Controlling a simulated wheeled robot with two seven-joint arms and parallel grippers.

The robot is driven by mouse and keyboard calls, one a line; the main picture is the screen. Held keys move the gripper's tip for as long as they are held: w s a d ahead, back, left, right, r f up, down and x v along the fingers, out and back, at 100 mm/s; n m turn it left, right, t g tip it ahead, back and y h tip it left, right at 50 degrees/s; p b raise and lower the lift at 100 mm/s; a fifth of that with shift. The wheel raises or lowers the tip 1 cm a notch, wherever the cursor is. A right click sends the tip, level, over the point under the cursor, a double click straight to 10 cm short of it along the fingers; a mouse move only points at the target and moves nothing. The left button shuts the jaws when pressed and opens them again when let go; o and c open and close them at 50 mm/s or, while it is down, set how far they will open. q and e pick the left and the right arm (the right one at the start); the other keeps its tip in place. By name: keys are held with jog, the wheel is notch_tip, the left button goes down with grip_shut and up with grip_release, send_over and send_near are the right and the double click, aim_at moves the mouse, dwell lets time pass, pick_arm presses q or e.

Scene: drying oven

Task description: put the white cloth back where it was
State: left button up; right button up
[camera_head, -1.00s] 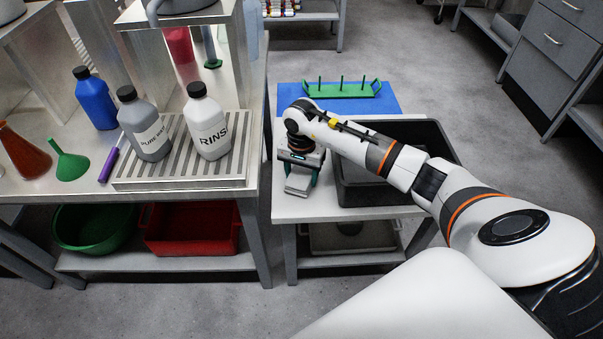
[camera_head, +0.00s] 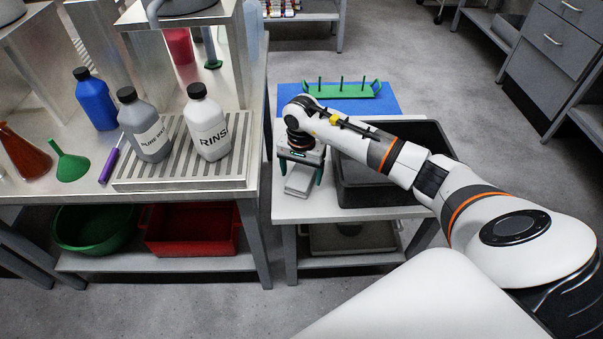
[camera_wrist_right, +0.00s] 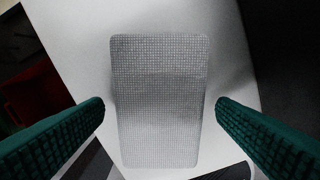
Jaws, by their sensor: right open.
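The white cloth (camera_wrist_right: 160,100) is a flat, finely woven rectangle with rounded corners. It lies on the white top of the small side table, and its near part shows below my right gripper in the head view (camera_head: 298,184). My right gripper (camera_head: 301,171) points down over it at the table's left part. In the right wrist view the two green ribbed fingers (camera_wrist_right: 160,104) stand wide apart, one on each side of the cloth, with clear gaps to it. My left gripper is not in view.
A black tub (camera_head: 375,197) stands right of the gripper. Behind are a blue mat (camera_head: 385,105) and a green pegged rack (camera_head: 340,91). The steel bench at left carries a ribbed tray (camera_head: 180,182) with a RINSE bottle (camera_head: 207,128) and a grey bottle (camera_head: 145,130).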

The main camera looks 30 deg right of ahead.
aim_at(302, 175)
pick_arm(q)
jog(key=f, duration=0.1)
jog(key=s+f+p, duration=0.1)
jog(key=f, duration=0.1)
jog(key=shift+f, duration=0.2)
pick_arm(e)
notch_tip(302, 175, up, 11)
jog(key=shift+f, duration=0.1)
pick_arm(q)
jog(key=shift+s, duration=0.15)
